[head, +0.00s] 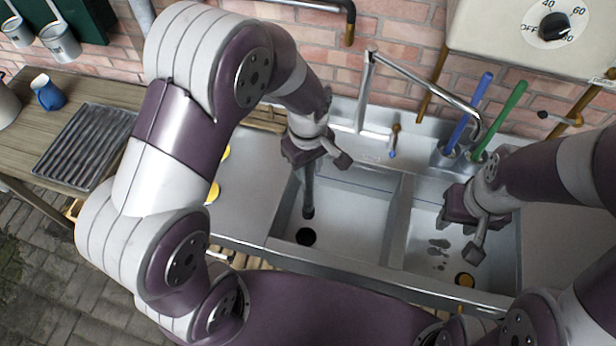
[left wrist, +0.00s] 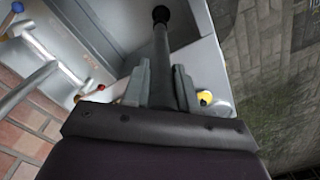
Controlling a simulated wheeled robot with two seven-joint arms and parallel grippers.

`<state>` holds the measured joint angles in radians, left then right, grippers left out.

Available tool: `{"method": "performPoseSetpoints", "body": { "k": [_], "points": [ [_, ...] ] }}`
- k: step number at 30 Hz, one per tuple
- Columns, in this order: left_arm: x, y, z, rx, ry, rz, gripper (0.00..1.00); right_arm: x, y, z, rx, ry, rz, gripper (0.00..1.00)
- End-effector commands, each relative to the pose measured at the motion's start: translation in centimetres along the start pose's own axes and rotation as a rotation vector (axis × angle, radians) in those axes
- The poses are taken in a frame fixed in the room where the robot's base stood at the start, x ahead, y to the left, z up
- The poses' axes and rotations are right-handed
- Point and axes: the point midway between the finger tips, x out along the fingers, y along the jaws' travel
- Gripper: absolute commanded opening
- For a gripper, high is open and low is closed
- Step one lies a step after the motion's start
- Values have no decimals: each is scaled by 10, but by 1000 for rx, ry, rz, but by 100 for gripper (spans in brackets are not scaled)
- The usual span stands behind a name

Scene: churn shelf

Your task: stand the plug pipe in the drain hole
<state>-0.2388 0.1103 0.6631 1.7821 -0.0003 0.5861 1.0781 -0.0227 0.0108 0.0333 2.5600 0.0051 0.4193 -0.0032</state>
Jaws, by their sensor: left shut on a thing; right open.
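The grey plug pipe (head: 308,191) hangs roughly upright from my left gripper (head: 309,164) over the left basin. My left gripper is shut on its upper part. The drain hole (head: 305,237) is a dark round opening in the left basin's floor; in the head view the pipe's lower end shows just above it, apparently apart from it. In the left wrist view the pipe (left wrist: 161,55) runs from between the fingers (left wrist: 161,88) to a dark round end, where I cannot tell pipe end from hole. My right gripper (head: 473,240) is open and empty over the right basin.
The sink (head: 395,215) has two basins with a divider between them. A tap (head: 425,75) arches behind. Blue (head: 470,108) and green (head: 502,118) handles stand in holders. A ribbed rack (head: 85,145) lies left.

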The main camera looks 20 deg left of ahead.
Motion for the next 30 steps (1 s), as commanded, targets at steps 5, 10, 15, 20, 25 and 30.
{"method": "performPoseSetpoints", "body": {
  "k": [5, 10, 15, 20, 25, 30],
  "points": [
    [10, 0, 0, 11, 0, 0, 0, 10, 0, 1, 0, 0, 0, 43],
    [30, 0, 0, 10, 0, 1, 0, 28, 0, 3, 0, 0, 0, 43],
    [54, 0, 0, 9, 1, 1, 0, 49, 0, 6, 0, 0, 0, 43],
    [76, 0, 0, 9, 1, 1, 0, 69, 0, 8, 0, 0, 0, 43],
    [99, 0, 1, 9, 1, 1, 0, 90, 0, 11, 0, 0, 0, 43],
    [122, 0, 1, 9, 1, 1, 0, 111, 0, 13, 0, 0, 0, 43]
  ]
}}
